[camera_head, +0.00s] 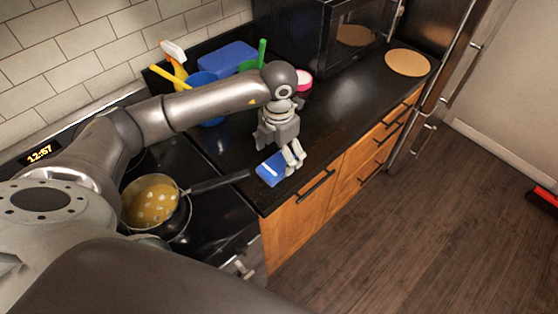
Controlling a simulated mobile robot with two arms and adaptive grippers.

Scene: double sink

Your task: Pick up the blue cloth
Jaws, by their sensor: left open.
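A small blue cloth (270,171) with a white mark lies near the front edge of the black counter, just right of the stove. My left gripper (293,156) points down at the cloth's right side, with its fingers open. The fingers overlap the cloth's right edge in the picture. I cannot tell whether they touch it. My right gripper is not in view.
A pan (152,203) with yellow food sits on the stove, its handle pointing toward the cloth. A spray bottle (174,62) and a larger blue item (227,58) stand behind my arm. A microwave (318,38) and round board (408,62) are farther right.

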